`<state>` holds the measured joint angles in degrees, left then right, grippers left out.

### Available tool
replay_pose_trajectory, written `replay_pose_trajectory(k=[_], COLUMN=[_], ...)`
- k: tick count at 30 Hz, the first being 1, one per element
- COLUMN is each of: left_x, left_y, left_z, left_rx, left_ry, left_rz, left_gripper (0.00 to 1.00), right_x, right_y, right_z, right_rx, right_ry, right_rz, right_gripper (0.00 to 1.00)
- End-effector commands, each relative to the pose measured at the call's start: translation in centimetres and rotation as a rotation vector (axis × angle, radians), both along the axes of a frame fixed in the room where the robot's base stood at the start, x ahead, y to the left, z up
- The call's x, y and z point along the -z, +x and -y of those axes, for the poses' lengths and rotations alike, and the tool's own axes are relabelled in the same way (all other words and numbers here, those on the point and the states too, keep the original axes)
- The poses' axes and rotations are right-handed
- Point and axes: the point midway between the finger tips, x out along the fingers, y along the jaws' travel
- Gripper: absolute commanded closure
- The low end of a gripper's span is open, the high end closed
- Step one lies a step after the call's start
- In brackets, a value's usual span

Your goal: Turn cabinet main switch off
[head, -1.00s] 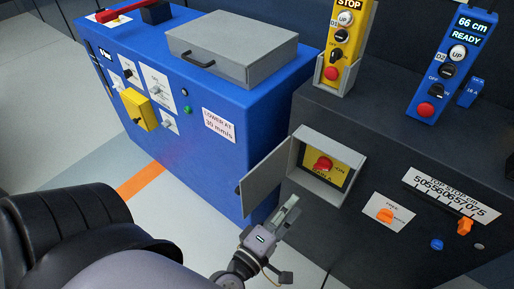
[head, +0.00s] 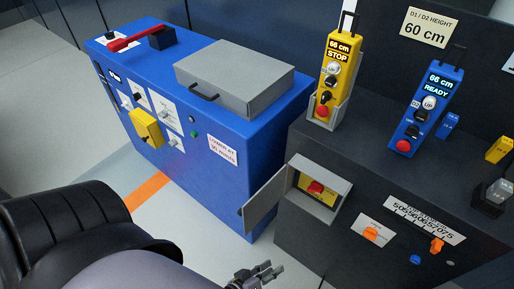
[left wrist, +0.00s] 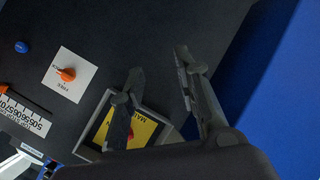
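The main switch is a red knob (head: 315,187) on a yellow plate in a small grey box (head: 344,179) on the front of the dark cabinet (head: 292,236). The box door (head: 266,202) stands open to the left. The knob's exact setting is too small to read. My left gripper (head: 262,271) is below and left of the box, apart from the knob. In the left wrist view my left gripper (left wrist: 160,70) has its fingers spread with nothing between them. One finger partly covers the yellow plate (left wrist: 144,128) and red knob (left wrist: 130,134). My right gripper is not in view.
A blue cabinet (head: 215,177) with a grey case (head: 240,80) on top stands left. A yellow pendant (head: 336,72) reads STOP and a blue pendant (head: 427,110) reads READY. Orange knobs (head: 371,234) sit right of the switch box. Floor is clear between the blue cabinet and my arm.

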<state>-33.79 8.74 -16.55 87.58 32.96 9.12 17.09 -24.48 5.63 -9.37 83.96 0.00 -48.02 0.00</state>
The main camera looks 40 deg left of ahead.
Motion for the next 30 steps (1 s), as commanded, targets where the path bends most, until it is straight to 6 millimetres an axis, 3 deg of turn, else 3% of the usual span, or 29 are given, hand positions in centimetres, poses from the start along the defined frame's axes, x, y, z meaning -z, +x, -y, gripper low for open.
replay_pose_trajectory(k=[1, 10, 24, 30], left_x=[0.1, 3.8, 5.0, 5.0], left_y=[-0.5, -3.5, -4.5, -4.5], left_z=[-0.2, -1.4, -1.8, -1.8], left_rx=[0.023, 0.143, 0.178, 0.178], left_ry=[0.039, 0.208, 0.251, 0.250], left_rz=[-0.030, -0.164, -0.202, -0.199], left_gripper=[0.70, 0.70, 0.70, 0.57], right_x=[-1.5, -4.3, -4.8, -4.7], right_y=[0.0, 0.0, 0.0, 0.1], right_z=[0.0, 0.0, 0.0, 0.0], right_rx=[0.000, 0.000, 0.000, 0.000], right_ry=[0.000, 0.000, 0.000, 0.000], right_rz=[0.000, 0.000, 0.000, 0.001], right_gripper=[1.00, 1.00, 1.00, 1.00])
